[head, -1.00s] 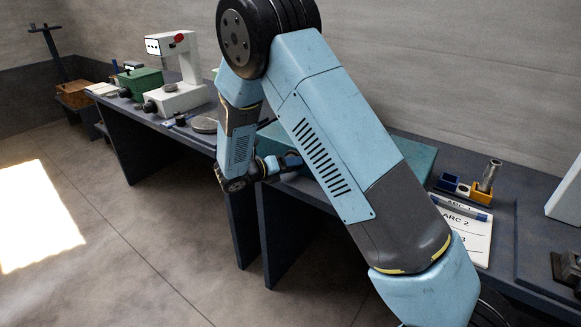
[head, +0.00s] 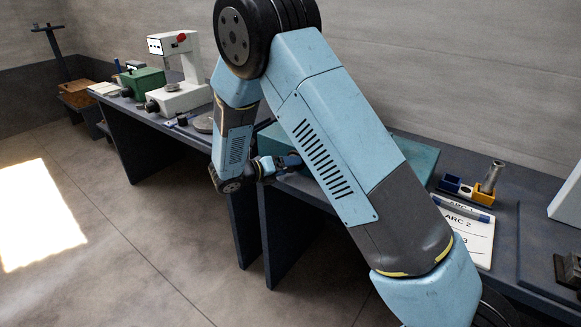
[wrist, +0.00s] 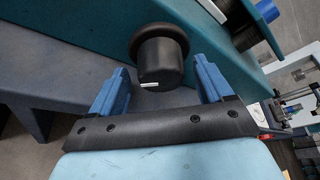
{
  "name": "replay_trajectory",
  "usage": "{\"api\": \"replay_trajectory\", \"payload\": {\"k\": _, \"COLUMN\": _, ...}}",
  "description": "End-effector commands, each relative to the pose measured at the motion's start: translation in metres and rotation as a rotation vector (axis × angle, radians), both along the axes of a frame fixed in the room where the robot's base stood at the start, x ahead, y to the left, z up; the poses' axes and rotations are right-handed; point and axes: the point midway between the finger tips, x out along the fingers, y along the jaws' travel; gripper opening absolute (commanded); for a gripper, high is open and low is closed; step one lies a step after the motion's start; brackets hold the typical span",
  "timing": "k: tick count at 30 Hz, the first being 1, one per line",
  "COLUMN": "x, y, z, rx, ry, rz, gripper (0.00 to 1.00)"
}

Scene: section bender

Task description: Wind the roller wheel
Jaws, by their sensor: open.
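The roller wheel shows in the wrist view as a black round knob (wrist: 160,58) with a short white mark near its lower edge. It stands out from the teal side of the section bender (wrist: 85,28). My gripper (wrist: 161,72) is open, with one blue finger to the left of the knob and one to the right. Gaps show between the fingers and the knob, and nothing is gripped. In the head view my arm hides the knob and much of the bender's teal body (head: 420,160).
A card with ARC lettering (head: 465,232) and a blue pen lie on the bench at right. Blue and yellow holders (head: 468,190) with a metal cylinder stand behind it. A green box (head: 143,82) and a white instrument (head: 185,95) stand at left. The floor in front is clear.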

Motion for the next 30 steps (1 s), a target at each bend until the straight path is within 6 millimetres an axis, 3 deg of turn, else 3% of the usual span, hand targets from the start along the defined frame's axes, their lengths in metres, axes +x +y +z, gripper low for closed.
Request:
{"api": "replay_trajectory", "payload": {"k": 15, "x": -0.054, "y": 0.077, "z": 0.024, "rx": 0.002, "ry": 0.000, "rz": 0.002, "gripper": 0.79}}
{"api": "replay_trajectory", "payload": {"k": 21, "x": -0.064, "y": 0.091, "z": 0.029, "rx": 0.002, "ry": 0.001, "rz": 0.002, "gripper": 0.79}}
{"api": "replay_trajectory", "payload": {"k": 30, "x": -0.066, "y": 0.094, "z": 0.030, "rx": 0.001, "ry": 0.000, "rz": 0.001, "gripper": 0.79}}
